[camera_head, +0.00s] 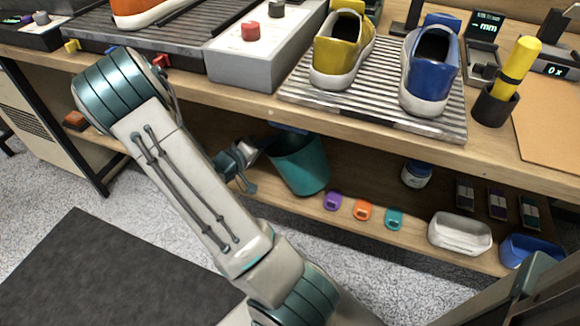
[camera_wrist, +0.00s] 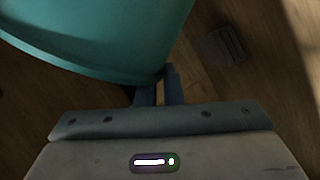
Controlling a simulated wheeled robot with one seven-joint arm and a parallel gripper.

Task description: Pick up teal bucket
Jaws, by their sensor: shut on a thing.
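The teal bucket (camera_head: 302,168) is on the lower shelf in the head view, under the front edge of the workbench top. It looks upright, and I cannot tell whether its base touches the shelf. My gripper (camera_head: 243,180) reaches in from the left and meets the bucket's left side. In the wrist view the teal bucket (camera_wrist: 100,38) fills the upper left, close to the camera. My gripper's fingers (camera_wrist: 160,88) are close together at the bucket's lower edge in that view, shut on it. The exact contact is partly hidden by the bucket.
On the lower shelf (camera_head: 300,205), purple (camera_head: 332,200), orange (camera_head: 363,209) and teal (camera_head: 394,218) small items lie right of the bucket. A white tub (camera_head: 460,233) and a blue tub (camera_head: 531,250) stand farther right. The workbench top (camera_head: 260,112) overhangs closely above.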

